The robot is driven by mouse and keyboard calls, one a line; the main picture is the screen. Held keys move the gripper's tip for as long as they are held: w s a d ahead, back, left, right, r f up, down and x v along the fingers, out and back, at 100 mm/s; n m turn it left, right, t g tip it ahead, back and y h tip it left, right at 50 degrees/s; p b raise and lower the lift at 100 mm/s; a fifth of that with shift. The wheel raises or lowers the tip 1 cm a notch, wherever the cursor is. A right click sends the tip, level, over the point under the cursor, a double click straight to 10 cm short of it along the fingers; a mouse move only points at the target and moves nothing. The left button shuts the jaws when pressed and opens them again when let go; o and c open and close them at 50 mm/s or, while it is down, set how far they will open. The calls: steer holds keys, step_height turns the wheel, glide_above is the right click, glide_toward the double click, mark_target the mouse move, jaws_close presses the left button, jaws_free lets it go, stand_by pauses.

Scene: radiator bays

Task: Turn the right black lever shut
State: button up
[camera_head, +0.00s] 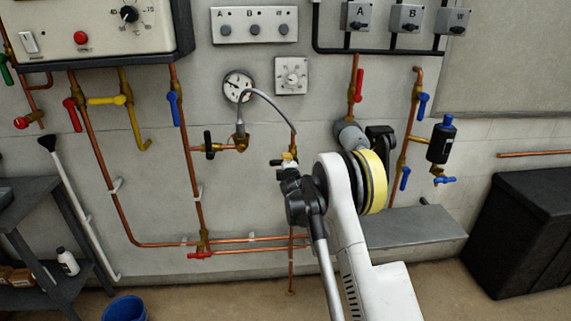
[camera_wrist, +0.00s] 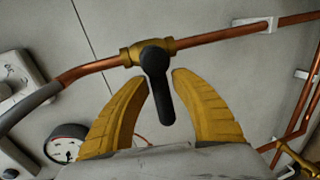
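The right black lever (camera_wrist: 160,92) sits on a brass valve (camera_wrist: 131,54) in a copper pipe (camera_wrist: 225,34). In the wrist view it lies roughly square across the pipe, its free end toward my palm. My gripper (camera_wrist: 161,80) is open, with one yellow finger on each side of the lever. The left finger is close to it, the right a little farther off; I see no clear contact. In the head view, the lever end (camera_head: 276,162) shows just left of my gripper (camera_head: 288,158), which hides most of the valve. Another black lever (camera_head: 209,145) is farther left.
A grey hose (camera_head: 268,99) arches from the left valve to this one. A gauge (camera_head: 238,86) and a white dial (camera_head: 291,76) are on the wall above. A grey ledge (camera_head: 415,228) and a dark bin (camera_head: 525,230) stand right.

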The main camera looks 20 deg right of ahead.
steer(key=shift+o, duration=0.6)
steer(key=v, duration=1.2)
steer(key=shift+r, duration=0.1)
